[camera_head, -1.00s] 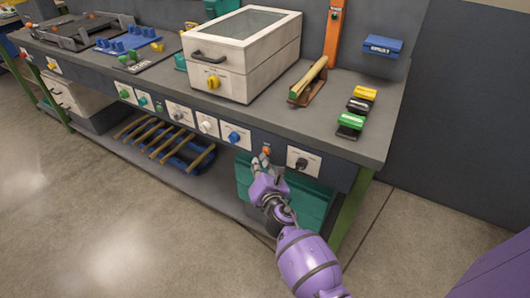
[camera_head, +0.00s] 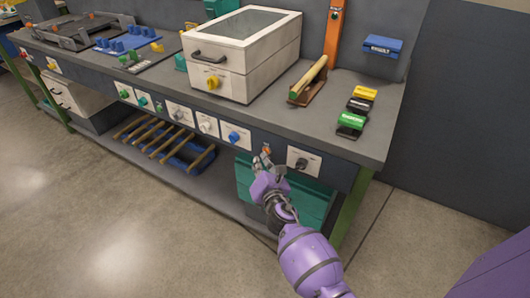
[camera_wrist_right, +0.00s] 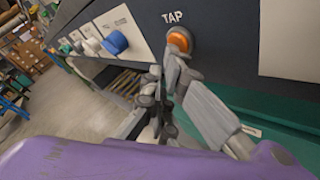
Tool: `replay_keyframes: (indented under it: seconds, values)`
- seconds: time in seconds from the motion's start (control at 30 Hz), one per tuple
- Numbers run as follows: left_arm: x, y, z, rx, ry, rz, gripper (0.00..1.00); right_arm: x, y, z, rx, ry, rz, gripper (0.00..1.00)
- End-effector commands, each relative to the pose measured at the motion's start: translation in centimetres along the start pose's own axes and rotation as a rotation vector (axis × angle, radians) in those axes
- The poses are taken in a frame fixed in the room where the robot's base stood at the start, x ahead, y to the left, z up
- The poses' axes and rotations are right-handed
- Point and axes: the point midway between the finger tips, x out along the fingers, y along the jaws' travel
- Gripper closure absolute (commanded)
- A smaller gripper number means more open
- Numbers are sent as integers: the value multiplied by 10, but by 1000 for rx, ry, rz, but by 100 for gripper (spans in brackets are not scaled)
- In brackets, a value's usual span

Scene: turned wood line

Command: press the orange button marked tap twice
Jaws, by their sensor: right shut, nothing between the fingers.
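The orange button (camera_wrist_right: 179,40) sits in a dark round collar on the bench's dark front panel, under the white word TAP, in the right wrist view. My right gripper (camera_wrist_right: 166,72) is shut and empty. One fingertip overlaps the lower left edge of the button in that view; I cannot tell whether it touches or presses it. My left gripper is not in view.
A white plate with a black knob (camera_head: 301,162) is right of the gripper, and a plate with a blue knob (camera_head: 234,137) is left. A teal bin (camera_head: 250,190) stands below the panel. The bench top (camera_head: 330,125) overhangs close above. The floor in front is clear.

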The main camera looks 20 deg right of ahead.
Motion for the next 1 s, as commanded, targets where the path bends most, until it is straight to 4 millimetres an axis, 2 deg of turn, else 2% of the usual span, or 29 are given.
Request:
replay_keyframes:
  seconds: [0.6,1.0]
  values:
    - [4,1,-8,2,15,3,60,-11,8,-7,1,-1,-1,100]
    - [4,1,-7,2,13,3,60,-18,13,-13,0,0,1,100]
